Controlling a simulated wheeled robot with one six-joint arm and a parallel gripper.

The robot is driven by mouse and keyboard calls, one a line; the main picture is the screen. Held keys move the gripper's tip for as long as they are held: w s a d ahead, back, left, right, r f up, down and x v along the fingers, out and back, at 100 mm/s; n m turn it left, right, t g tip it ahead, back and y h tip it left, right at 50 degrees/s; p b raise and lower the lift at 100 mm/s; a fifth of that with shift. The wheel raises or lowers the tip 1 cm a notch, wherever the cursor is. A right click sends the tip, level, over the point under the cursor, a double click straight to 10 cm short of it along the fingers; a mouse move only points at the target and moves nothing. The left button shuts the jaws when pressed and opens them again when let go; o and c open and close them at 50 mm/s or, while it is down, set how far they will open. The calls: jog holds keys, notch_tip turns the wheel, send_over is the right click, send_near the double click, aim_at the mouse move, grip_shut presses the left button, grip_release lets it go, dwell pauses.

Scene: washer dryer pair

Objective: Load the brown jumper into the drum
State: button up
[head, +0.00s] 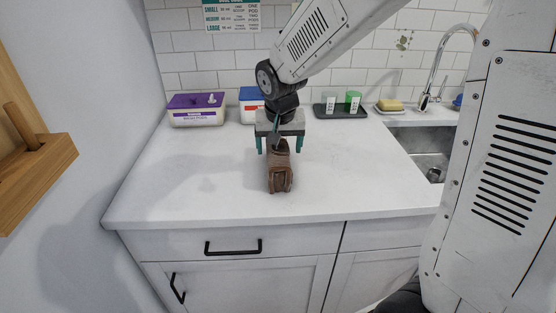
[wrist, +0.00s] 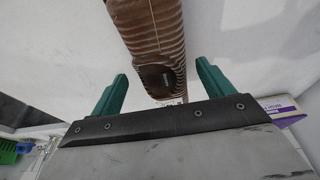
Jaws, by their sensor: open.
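The brown jumper (head: 280,177) is a folded or rolled bundle on the white counter, near its middle. In the wrist view the jumper (wrist: 153,35) shows ribbed edges and a dark patch with a small label. My gripper (head: 277,150) is open above the far end of the jumper. In the wrist view the two green fingers of my gripper (wrist: 160,82) stand apart, one on each side of the jumper's near end, with gaps between. I cannot tell how high the fingertips are above the counter. The drum is not in view.
A purple-lidded box (head: 196,110) and a blue-lidded box (head: 250,98) stand at the back. A dark tray (head: 340,111) holds two cups. A yellow sponge (head: 390,105) lies on a dish by the sink (head: 430,158). A wooden shelf (head: 45,160) juts in at left. The counter's left front is clear.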

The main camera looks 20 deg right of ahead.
jog(key=x, duration=0.5)
jog(key=shift+w+a, duration=0.1)
jog(key=shift+a, duration=0.1)
jog(key=c, duration=1.5)
